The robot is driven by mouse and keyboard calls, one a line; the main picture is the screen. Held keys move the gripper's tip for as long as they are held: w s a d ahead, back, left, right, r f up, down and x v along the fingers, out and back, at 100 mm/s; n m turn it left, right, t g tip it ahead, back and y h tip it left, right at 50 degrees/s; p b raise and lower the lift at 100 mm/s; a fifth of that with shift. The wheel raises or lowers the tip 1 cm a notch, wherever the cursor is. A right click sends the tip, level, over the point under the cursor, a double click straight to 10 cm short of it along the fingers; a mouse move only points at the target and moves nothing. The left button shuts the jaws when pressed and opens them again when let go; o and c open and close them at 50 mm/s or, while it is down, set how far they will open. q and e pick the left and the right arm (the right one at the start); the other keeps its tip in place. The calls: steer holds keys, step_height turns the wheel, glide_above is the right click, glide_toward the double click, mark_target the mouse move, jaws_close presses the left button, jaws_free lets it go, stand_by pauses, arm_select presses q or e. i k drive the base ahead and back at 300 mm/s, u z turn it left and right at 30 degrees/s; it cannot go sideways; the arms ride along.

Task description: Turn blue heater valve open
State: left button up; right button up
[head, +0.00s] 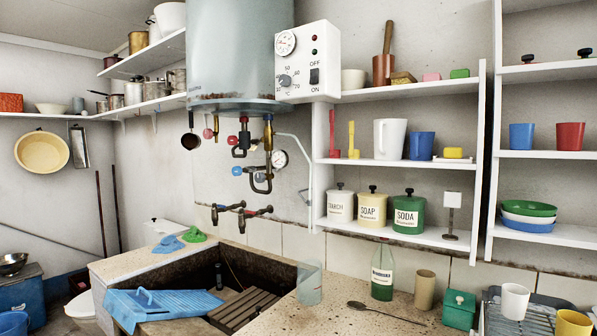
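The water heater (236,50) is a grey-blue tank on the wall at upper middle, with a white control box (308,62) on its right side. Pipes hang below it. A small blue valve handle (237,171) sticks out to the left at the lower end of the brass pipe (267,135). A red valve handle (232,140) is on the dark pipe just above and left of it. I cannot tell from this distance whether the blue valve is open or closed. Neither of my grippers shows in the head view.
A pressure gauge (279,160) sits right of the pipes. Two dark taps (243,213) are below, over the stone trough (140,263). A glass (310,283) and green bottle (382,272) stand on the counter. White shelves (400,163) hold cups and canisters at right.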

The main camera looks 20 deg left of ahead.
mark_target(238, 170)
steer(key=z, duration=0.05)
steer(key=k, duration=0.15)
steer(key=u, duration=0.9)
